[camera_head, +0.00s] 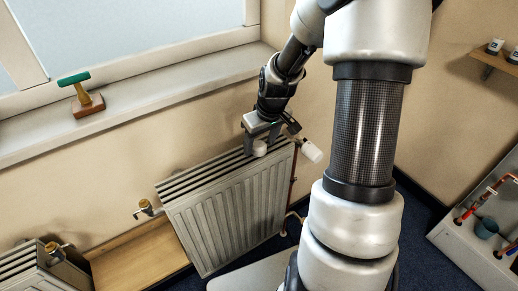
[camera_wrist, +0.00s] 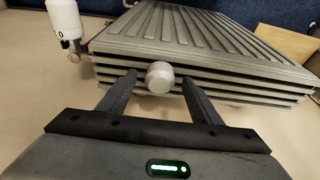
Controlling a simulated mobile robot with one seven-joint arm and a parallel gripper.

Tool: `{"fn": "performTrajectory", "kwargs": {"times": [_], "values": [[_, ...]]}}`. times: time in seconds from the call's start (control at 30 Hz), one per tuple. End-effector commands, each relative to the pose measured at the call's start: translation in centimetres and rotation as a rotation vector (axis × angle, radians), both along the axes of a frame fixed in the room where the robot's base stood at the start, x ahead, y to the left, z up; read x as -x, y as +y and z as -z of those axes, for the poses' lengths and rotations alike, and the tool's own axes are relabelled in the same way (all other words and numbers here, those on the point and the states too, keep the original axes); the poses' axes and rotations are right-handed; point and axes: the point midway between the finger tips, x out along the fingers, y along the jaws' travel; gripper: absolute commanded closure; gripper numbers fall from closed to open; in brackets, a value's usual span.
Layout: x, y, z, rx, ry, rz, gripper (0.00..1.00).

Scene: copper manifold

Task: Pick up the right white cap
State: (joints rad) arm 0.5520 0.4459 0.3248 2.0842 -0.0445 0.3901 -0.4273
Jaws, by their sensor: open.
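A small round white cap (camera_head: 259,149) sits at the top of the grey ribbed radiator (camera_head: 225,210), near its right end. In the wrist view the same white cap (camera_wrist: 159,77) lies between the tips of my two fingers, with a gap on each side. My gripper (camera_head: 262,143) is open around it, pointing down at the radiator's top. It also shows in the wrist view (camera_wrist: 158,84). How the cap rests on the radiator cannot be told. A larger white cylindrical head (camera_head: 312,151) is tilted at the radiator's right end; it also shows in the wrist view (camera_wrist: 64,18).
A brass valve (camera_head: 146,207) stands at the radiator's left end, and another radiator (camera_head: 45,265) is at the lower left. A stamp-like tool with a green handle (camera_head: 74,79) stands on the windowsill (camera_head: 150,98). A wall shelf (camera_head: 495,62) is at upper right.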

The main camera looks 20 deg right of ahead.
Motion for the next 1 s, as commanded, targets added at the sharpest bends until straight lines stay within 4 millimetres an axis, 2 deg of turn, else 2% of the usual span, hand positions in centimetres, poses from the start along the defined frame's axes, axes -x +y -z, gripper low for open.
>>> {"fn": "performTrajectory", "kwargs": {"times": [0.27,0.53,0.8,0.87,1.0], "values": [[-0.1,0.0,0.3,0.001,-0.001,0.000,0.41],[-0.1,0.0,0.3,0.001,-0.001,0.000,0.85],[-0.1,0.0,0.1,0.001,-0.002,0.000,0.85],[-0.2,0.0,-0.5,0.001,-0.003,0.001,0.85],[-0.2,-0.1,-3.0,0.003,-0.006,0.000,0.85]]}}
